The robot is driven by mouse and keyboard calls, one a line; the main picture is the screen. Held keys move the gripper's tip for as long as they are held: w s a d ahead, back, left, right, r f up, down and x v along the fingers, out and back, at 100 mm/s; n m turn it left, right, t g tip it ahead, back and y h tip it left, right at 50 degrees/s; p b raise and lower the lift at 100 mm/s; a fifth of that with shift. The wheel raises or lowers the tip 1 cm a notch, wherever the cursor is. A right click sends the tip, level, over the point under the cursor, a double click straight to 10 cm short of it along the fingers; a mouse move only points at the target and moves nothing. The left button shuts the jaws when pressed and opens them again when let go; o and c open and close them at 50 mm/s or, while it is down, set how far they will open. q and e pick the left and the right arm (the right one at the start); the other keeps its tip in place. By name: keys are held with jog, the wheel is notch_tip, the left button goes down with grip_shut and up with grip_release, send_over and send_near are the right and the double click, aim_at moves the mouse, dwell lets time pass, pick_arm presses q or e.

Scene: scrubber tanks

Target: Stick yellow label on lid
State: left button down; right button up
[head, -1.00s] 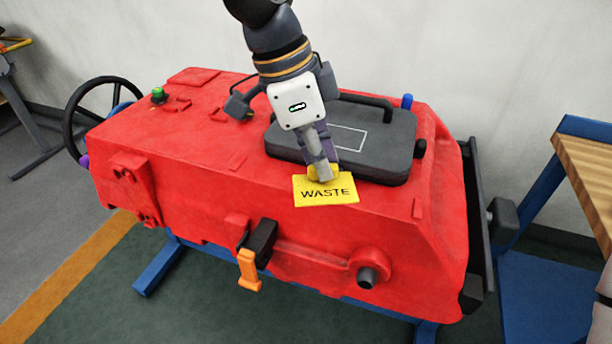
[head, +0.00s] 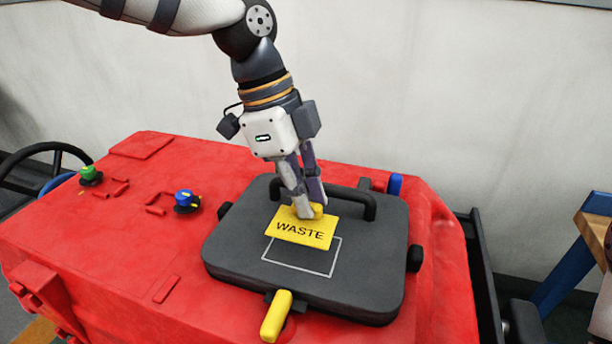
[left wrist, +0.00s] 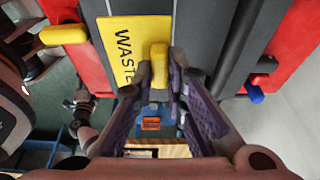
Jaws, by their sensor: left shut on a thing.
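The yellow label (head: 300,232), printed WASTE, is held by my left gripper (head: 308,208), which is shut on the label's raised yellow grip. In the left wrist view the label (left wrist: 125,42) and its grip between the fingers (left wrist: 160,78) show clearly. The dark grey lid (head: 235,245) lies flat on the red tank. A thin white rectangle outline (head: 300,271) is drawn on the lid. The label appears over the far part of this outline and hides it; I cannot tell whether it touches the lid. My right gripper is not in view.
A black handle (head: 369,203) arches over the far side of the lid. A yellow latch (head: 274,316) sits at its near edge. Blue (head: 186,199) and green (head: 89,174) knobs stand on the red tank (head: 120,225) to the left. A wooden bench (head: 594,235) is at right.

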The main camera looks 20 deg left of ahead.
pick_arm(q)
jog(key=shift+f, duration=0.3)
jog(key=shift+f, duration=0.65)
jog(key=shift+f, duration=0.15)
jog(key=shift+f, duration=0.5)
jog(key=shift+f, duration=0.1)
jog(key=shift+f, duration=0.35)
jog(key=shift+f, duration=0.35)
dwell(0.4)
jog(key=shift+w+r, duration=0.1)
jog(key=shift+r, duration=0.1)
dwell(0.3)
